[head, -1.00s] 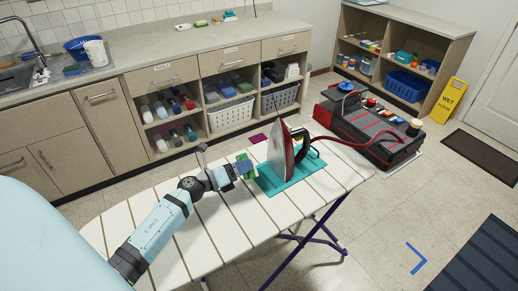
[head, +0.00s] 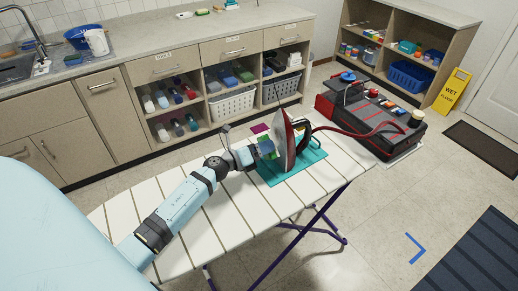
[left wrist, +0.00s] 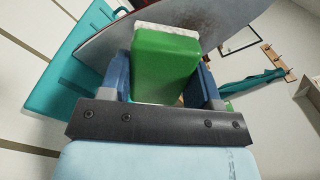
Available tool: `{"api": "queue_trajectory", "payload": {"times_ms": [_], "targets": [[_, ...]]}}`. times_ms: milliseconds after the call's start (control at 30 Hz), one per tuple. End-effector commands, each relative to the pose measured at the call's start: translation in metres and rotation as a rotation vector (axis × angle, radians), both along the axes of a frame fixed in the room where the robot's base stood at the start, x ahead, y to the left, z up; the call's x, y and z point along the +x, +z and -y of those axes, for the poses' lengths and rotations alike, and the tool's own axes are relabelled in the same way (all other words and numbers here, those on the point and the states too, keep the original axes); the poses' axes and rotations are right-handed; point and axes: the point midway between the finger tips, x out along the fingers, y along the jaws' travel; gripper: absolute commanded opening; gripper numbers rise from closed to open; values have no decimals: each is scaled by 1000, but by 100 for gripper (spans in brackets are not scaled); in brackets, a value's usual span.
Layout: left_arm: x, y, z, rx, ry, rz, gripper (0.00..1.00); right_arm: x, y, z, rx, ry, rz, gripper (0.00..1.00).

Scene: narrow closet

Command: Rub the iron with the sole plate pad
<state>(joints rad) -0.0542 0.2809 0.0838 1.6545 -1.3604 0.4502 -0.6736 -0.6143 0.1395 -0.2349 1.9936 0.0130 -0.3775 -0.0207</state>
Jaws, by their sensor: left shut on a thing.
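The iron (head: 288,142) stands upright on its heel on a teal mat (head: 311,158) on the white slatted ironing board (head: 181,230), its sole plate facing left. My left gripper (head: 266,151) is at the iron's left, in front of the sole plate. It is shut on the sole plate pad, a green block with a whitish face, seen between the blue fingers in the left wrist view (left wrist: 166,64). The pad's far face is at the grey, brown-stained sole plate (left wrist: 190,22); it looks touching or nearly so, and the contact is hidden. My right gripper is out of view.
A red hose (head: 345,130) runs from the iron to a black-and-red unit (head: 375,115) at the board's far right end. A magenta piece (head: 260,128) lies behind the gripper. Counters and open shelves line the back wall.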

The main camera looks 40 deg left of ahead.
Motion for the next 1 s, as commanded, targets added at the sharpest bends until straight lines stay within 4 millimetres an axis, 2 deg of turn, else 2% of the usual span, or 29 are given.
{"api": "queue_trajectory", "payload": {"times_ms": [567, 1000], "targets": [[1, 0, 0, 0, 0, 0, 38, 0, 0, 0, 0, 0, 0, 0], [9, 0, 3, 0, 1, -1, 38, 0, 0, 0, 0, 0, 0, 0]]}}
